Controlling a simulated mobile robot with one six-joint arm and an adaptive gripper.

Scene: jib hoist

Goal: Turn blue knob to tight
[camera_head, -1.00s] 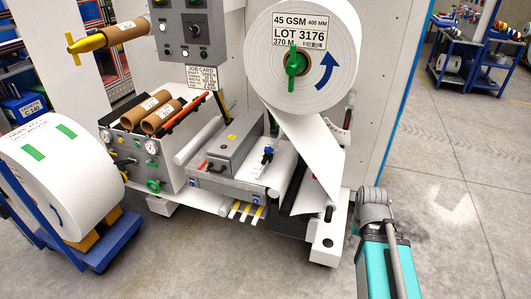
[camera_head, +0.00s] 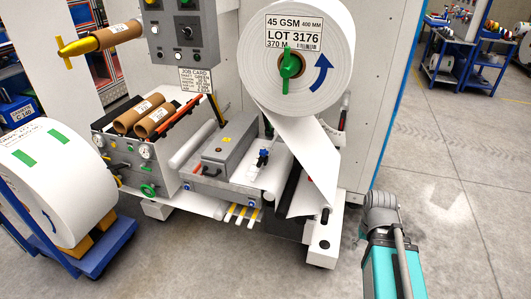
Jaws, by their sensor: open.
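A small blue knob (camera_head: 264,154) stands on a thin post at the machine's front, beside the grey box and left of the white web coming off the big roll. Its tight or loose marking is too small to read. Two small round blue fittings also show low on the machine front, one at the left (camera_head: 195,200) and one at the right (camera_head: 252,203). My teal and grey arm shows at the lower right, well apart from the knob. My gripper is not in view.
A big white roll (camera_head: 256,62) with a green handle (camera_head: 290,64) hangs above and right of the knob. A grey box (camera_head: 230,140) stands left of it. A blue cart (camera_head: 108,252) with another roll is at the left. The floor at the right is clear.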

